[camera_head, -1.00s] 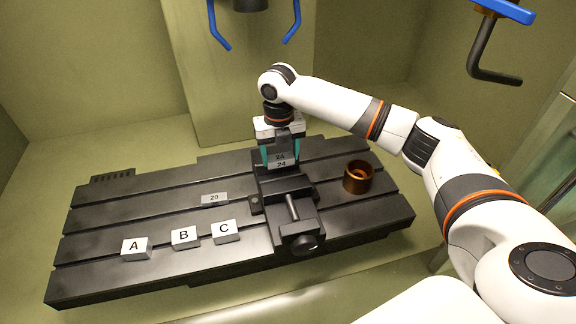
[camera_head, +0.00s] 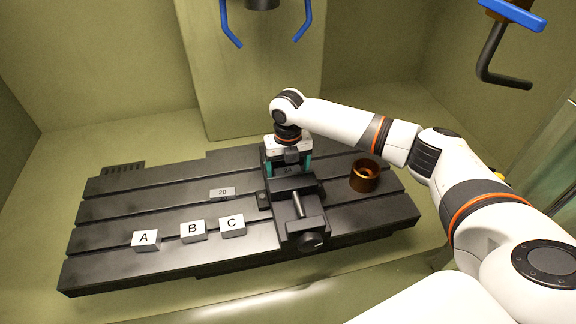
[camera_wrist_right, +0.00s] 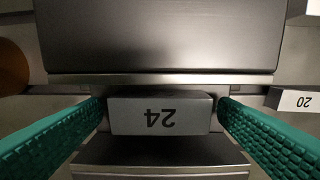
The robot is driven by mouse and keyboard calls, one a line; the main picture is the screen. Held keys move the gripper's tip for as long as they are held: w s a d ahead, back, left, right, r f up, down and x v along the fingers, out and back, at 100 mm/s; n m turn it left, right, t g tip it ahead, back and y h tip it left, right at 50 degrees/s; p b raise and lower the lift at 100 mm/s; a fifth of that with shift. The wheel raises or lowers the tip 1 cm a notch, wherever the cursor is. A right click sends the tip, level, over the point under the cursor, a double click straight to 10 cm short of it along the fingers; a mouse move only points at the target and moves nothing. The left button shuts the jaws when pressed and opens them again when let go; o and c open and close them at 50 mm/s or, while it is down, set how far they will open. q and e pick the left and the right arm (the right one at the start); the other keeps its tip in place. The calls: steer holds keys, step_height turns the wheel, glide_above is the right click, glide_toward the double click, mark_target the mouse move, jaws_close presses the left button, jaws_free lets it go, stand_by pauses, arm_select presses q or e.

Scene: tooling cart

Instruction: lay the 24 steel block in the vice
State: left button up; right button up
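The 24 steel block (camera_wrist_right: 160,117) is a grey block with an upside-down "24" in the right wrist view. It lies between the two jaws of the black vice (camera_head: 300,222). My right gripper (camera_head: 288,168) is over the back of the vice, pointing down. Its green fingers stand either side of the block, with a narrow gap at each end, so it is open around the block. The block cannot be made out in the head view, behind the vice jaw and gripper. My left gripper is not in view.
The vice stands on a slotted black table (camera_head: 110,262). White blocks A (camera_head: 145,240), B (camera_head: 193,231) and C (camera_head: 232,226) stand to its left, with the 20 block (camera_head: 222,193) behind them. A copper-coloured ring (camera_head: 365,176) stands close to the vice's right.

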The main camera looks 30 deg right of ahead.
mark_target(288, 171)
step_height(288, 171, up, 12)
steer(key=b, duration=0.3)
steer(key=shift+r, duration=0.15)
stand_by(0.8)
